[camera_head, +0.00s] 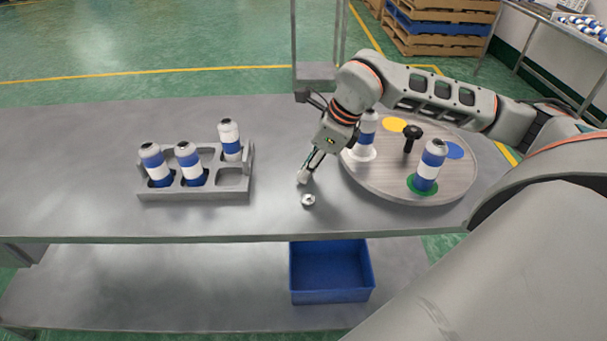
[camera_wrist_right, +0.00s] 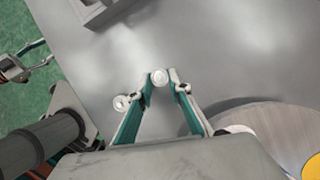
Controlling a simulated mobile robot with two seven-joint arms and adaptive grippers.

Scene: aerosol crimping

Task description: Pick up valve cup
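My right gripper (camera_head: 303,179) is low over the table, left of the turntable. In the right wrist view its fingertips (camera_wrist_right: 160,82) close in on a small round pale valve cup (camera_wrist_right: 159,77) and appear to hold it between them. A second small silver cup (camera_head: 308,200) rests on the table just nearer to me; it shows beside the left finger in the wrist view (camera_wrist_right: 122,103). What seems to be my left gripper (camera_wrist_right: 38,56) is at the left edge of the wrist view, its fingers apart and empty. It is outside the head view.
A grey rack (camera_head: 205,195) with several blue-and-white cans stands left. The round turntable (camera_head: 385,180) on the right carries two cans, a black knob (camera_head: 411,137) and coloured spots. A blue bin (camera_head: 331,270) sits on the lower shelf. The table between rack and gripper is clear.

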